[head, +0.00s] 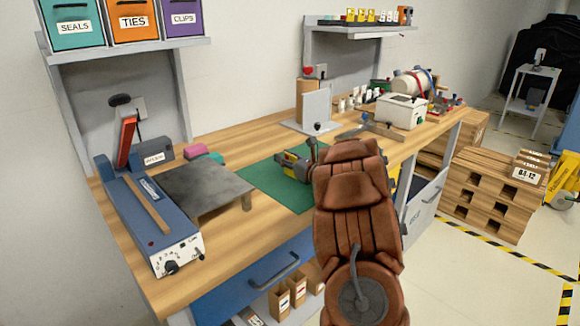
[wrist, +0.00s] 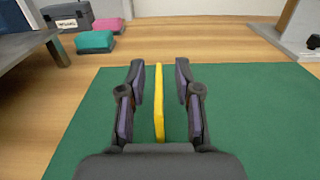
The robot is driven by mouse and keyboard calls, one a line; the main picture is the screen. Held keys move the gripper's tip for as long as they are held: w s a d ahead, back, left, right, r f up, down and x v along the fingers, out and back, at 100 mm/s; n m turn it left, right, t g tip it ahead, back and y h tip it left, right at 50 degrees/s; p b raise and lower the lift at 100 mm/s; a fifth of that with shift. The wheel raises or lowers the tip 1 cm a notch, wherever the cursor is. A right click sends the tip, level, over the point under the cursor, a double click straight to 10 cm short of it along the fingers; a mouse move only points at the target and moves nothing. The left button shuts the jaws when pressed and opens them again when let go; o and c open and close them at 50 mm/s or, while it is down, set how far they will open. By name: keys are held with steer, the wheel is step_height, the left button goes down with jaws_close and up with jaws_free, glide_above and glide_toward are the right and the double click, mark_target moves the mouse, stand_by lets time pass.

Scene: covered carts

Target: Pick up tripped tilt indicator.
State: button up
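My gripper (head: 292,165) is low over the green mat (head: 258,187) on the wooden bench. In the wrist view my gripper (wrist: 160,100) is open, its two dark fingers standing apart. A thin yellow piece (wrist: 159,103) lies between the fingers, with a gap on each side. It looks narrow, and no tilt marking shows on it, so I cannot tell if it is the tilt indicator. Its near end is hidden by the gripper body. The mat also shows in the wrist view (wrist: 245,120).
A dark metal stand (head: 205,190) and a blue sealer (head: 150,220) are left of the mat. Pink and teal blocks (wrist: 95,41) sit behind it. A grey upright stand (head: 315,108) and a white box (head: 402,110) are farther back. The mat around my fingers is clear.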

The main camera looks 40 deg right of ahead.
jaws_close()
steer(key=shift+r, duration=0.15)
steer(key=shift+r+b, duration=0.4)
steer(key=shift+r, duration=1.05)
steer(key=shift+s+a+r, duration=0.15)
steer(key=shift+s, duration=0.05)
steer(key=s+a+r+b, duration=0.1)
steer(key=s+a+b, duration=0.1)
steer(key=s+a, duration=0.7)
steer(key=s, duration=0.3)
steer(key=shift+s+r+b, duration=0.25)
steer(key=shift+s+b, duration=0.05)
steer(key=shift+a, duration=0.1)
